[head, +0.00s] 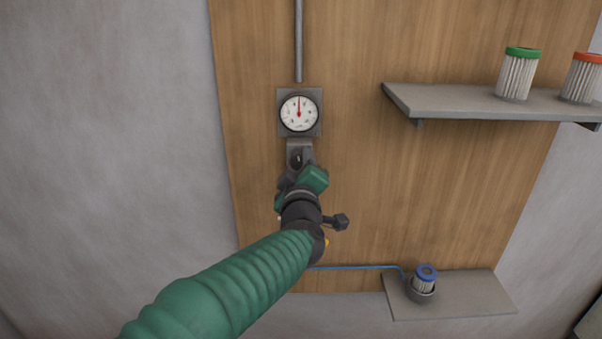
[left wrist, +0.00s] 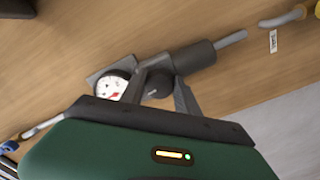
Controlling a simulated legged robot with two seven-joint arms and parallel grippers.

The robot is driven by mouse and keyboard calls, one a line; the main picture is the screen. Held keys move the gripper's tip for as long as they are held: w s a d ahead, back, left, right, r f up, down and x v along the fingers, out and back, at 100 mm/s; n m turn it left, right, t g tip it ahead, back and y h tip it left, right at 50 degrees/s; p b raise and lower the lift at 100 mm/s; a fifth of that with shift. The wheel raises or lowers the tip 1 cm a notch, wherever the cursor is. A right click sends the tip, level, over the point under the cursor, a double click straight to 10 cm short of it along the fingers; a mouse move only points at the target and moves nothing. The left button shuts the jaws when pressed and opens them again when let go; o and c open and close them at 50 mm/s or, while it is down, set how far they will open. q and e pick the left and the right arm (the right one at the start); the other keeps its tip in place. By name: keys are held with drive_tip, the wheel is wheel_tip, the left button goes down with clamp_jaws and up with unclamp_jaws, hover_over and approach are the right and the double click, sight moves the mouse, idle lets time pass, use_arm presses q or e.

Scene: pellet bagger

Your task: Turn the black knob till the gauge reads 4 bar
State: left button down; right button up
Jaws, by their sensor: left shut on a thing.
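The round white gauge (head: 299,113) with a red needle is fixed on the wooden panel, on a grey square plate. Its needle points straight up in the head view; the scale numbers are too small to read. The gauge also shows in the left wrist view (left wrist: 112,87), partly covered by a finger. My left gripper (head: 297,172) is just below the gauge, at the grey regulator body (head: 300,149). In the left wrist view its two fingers are shut on the black knob (left wrist: 157,88). My right gripper is in neither view.
A grey shelf (head: 450,101) at upper right holds a green-topped filter (head: 518,74) and a red-topped filter (head: 582,78). A lower shelf (head: 455,299) holds a blue-topped filter (head: 425,277) in a cup. A blue hose (head: 355,267) runs along the panel's lower part. A pipe (head: 298,40) rises above the gauge.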

use_arm(q)
drive_tip(key=shift+f+n+b, duration=0.2)
drive_tip(key=shift+n+b, duration=0.15)
drive_tip(key=shift+n, duration=0.35)
drive_tip(key=c, duration=0.9)
unclamp_jaws()
drive_tip(key=shift+r, duration=0.1)
drive_tip(key=shift+s, duration=0.4)
drive_tip(key=s+b, duration=0.3)
drive_tip(key=s, duration=1.3)
drive_tip(key=shift+b, duration=0.3)
